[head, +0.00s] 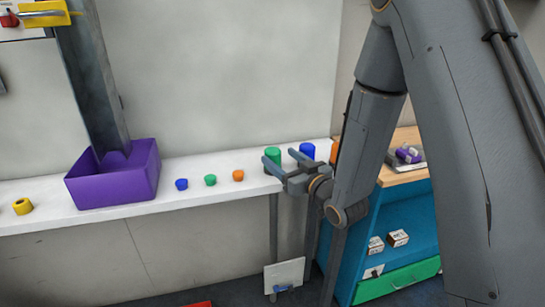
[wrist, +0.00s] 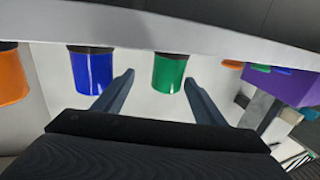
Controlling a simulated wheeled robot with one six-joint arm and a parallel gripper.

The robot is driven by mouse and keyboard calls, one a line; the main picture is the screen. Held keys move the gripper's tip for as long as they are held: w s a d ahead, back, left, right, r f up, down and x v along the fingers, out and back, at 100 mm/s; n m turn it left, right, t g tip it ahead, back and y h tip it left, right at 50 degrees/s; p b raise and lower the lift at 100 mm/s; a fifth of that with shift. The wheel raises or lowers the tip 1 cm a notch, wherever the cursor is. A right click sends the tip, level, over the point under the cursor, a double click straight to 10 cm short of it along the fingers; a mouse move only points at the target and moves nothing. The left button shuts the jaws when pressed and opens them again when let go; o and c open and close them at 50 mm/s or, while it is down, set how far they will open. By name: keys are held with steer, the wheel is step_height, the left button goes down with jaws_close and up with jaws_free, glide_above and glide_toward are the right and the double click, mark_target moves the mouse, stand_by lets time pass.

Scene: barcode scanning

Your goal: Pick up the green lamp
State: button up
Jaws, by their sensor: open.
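The green lamp (head: 272,155) is an upright cylinder on the white shelf in the head view, partly hidden by my gripper. In the wrist view, which looks upside down, the green lamp (wrist: 170,74) hangs from the shelf with a dark base. My gripper (head: 280,159) is open and empty at the lamp. In the wrist view, the lamp shows between the fingertips of my gripper (wrist: 159,77), closer to the right one. I cannot tell whether it is between the fingers in depth or just beyond them.
A blue lamp (head: 307,150) and an orange lamp (head: 335,150) stand right of the green one. Small blue (head: 181,184), green (head: 210,180) and orange (head: 238,175) pieces lie left, beside a purple bin (head: 115,185). A teal cabinet (head: 408,215) stands at the right.

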mark_target(266, 150)
steer(key=w+a, duration=0.1)
steer(key=w+a+p, duration=0.1)
steer(key=w+a, duration=0.1)
steer(key=w+a+p, duration=0.1)
steer(key=shift+w+a+f, duration=0.15)
steer(key=shift+a+f, duration=0.1)
steer(key=shift+w+a+f+p, duration=0.1)
steer(key=shift+w+a+p, duration=0.25)
steer(key=shift+w, duration=0.25)
steer(key=shift+d, duration=0.1)
steer(key=shift+c, duration=0.2)
steer(key=c, duration=1.1)
steer(key=shift+c, duration=0.3)
